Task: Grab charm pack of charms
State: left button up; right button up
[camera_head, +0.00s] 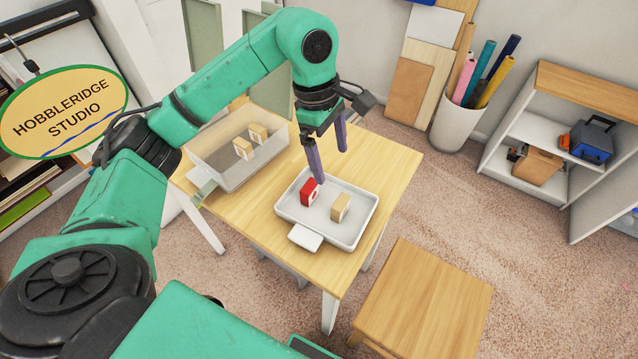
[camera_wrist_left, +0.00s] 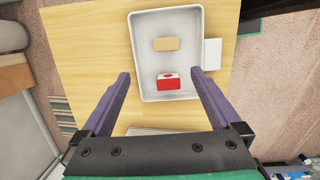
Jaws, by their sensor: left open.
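A small red pack with a white front (camera_head: 310,191) stands in a white tray (camera_head: 350,243) on the wooden table. A tan pack (camera_head: 340,207) stands beside it in the same tray. I cannot read which is the charm pack. My left gripper (camera_head: 331,168) is open and empty above the tray, with its purple fingers pointing down. In the left wrist view the red pack (camera_wrist_left: 168,82) lies between the fingertips of my gripper (camera_wrist_left: 160,76), and the tan pack (camera_wrist_left: 167,44) lies farther up. My right gripper is not in view.
A clear-walled bin (camera_head: 225,181) with tan packs stands at the table's back left. A wooden stool (camera_head: 425,300) stands in front of the table. A white shelf (camera_head: 530,125) and a pot of coloured rolls (camera_head: 457,125) stand at the right.

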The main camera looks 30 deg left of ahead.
pick_arm(q)
jog(key=y, duration=0.2)
send_over(309, 186)
jog(key=f, duration=0.1)
jog(key=f+p, duration=0.1)
jog(key=f, duration=0.1)
jog(key=f+p, duration=0.1)
jog(key=f, duration=0.1)
jog(key=shift+s+f, duration=0.25)
jog(key=f+p, duration=0.1)
jog(key=f, duration=0.1)
jog(key=f+p, duration=0.1)
jog(key=f, duration=0.1)
jog(key=f+p, duration=0.1)
jog(key=f, duration=0.2)
jog(key=shift+w, duration=0.3)
jog(key=shift+f, duration=0.55)
jog(key=c, duration=1.4)
